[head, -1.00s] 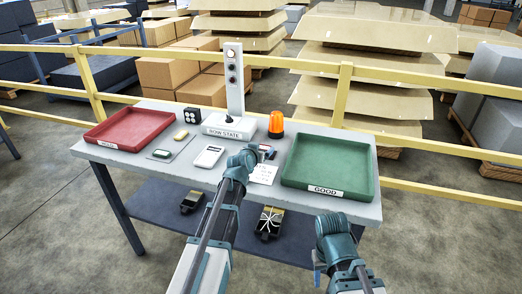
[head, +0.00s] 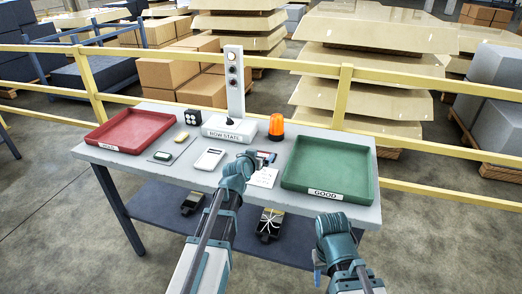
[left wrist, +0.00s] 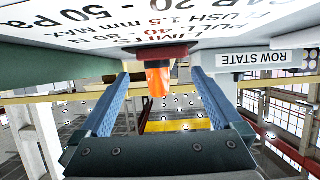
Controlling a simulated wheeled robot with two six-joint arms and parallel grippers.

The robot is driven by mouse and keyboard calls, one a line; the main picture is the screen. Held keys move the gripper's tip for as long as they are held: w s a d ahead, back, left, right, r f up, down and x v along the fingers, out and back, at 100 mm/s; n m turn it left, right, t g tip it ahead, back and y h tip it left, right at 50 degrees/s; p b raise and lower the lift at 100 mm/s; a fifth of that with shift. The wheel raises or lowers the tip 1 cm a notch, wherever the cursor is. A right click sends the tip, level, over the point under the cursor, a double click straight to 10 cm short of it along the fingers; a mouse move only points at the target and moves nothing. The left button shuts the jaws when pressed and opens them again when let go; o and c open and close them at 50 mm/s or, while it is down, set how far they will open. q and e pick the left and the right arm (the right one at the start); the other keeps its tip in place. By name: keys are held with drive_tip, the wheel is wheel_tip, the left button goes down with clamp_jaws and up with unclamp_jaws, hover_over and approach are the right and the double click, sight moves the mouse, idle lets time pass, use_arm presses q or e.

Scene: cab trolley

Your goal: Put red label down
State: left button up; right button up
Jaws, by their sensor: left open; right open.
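The red label shows as a thin red strip (left wrist: 150,51) at the table surface in the left wrist view, which is upside down. In the head view a small red patch (head: 263,153) shows by the fingertips. My left gripper (head: 266,158) is low over the table, beside the printed card (head: 263,177). In the left wrist view its two fingers (left wrist: 160,85) stand wide apart, with the strip ahead between them and not gripped. Whether the label lies flat is hard to tell. My right gripper (head: 319,268) is in front of the table, away from everything.
The orange lamp (head: 276,126) and row state box (head: 229,129) stand behind my left gripper. The green tray (head: 330,196) is to its right, the red tray (head: 112,149) far left. A white device (head: 208,159) lies to the left. Bare tabletop lies between them.

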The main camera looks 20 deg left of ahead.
use_arm(q)
drive_tip(key=p+v, duration=0.1)
drive_tip(key=v, duration=0.3)
drive_tip(key=p+v, duration=0.2)
drive_tip(key=v, duration=0.2)
drive_tip(key=shift+s+a+r, duration=0.15)
drive_tip(key=shift+r, duration=0.2)
use_arm(e)
wheel_tip(320, 180, up, 4)
drive_tip(key=shift+f, duration=0.15)
use_arm(q)
drive_tip(key=shift+f, duration=0.1)
